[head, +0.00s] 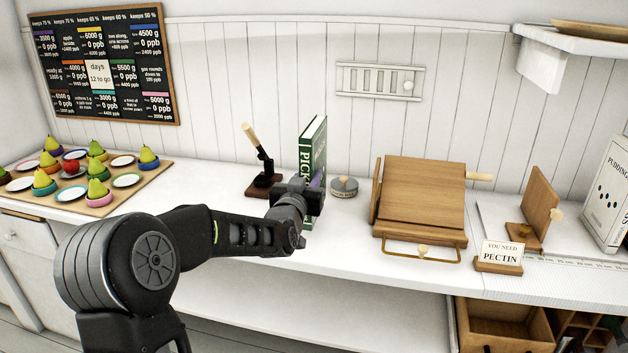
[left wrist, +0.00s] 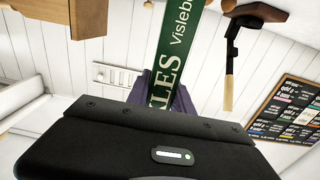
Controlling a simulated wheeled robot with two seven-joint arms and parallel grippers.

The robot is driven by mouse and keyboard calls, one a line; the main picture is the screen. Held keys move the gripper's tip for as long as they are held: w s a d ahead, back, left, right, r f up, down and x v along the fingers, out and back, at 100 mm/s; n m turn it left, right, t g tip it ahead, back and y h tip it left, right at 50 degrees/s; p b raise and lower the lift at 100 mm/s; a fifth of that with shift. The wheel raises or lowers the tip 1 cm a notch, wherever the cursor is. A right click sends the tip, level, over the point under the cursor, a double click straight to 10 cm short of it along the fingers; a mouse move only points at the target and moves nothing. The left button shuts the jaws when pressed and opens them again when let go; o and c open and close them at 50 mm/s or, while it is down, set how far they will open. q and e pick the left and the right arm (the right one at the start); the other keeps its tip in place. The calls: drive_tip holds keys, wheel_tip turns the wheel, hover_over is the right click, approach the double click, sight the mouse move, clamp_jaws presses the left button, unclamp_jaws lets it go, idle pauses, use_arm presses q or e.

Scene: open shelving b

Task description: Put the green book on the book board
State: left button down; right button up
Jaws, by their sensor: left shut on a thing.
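The green book (head: 313,146) stands upright on the white counter in the head view, its spine lettering facing me. My left gripper (head: 314,189) is shut on the lower part of the book. In the left wrist view the green spine (left wrist: 178,50) rises out between the jaws (left wrist: 172,98), partly hidden by the gripper body. The wooden book board (head: 421,192), a tilted board with a wire rail at its front, stands on the counter to the right of the book. It looks empty. My right gripper is in neither view.
A round grey weight (head: 344,188) sits between book and board. A black stand with a wooden handle (head: 263,165) is left of the book. A pectin sign (head: 498,257) and wooden bookend (head: 540,207) are right of the board. A fruit tray (head: 130,195) lies far left.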

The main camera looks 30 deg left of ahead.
use_arm(q)
drive_tip(key=shift+r, duration=0.8)
idle(0.5)
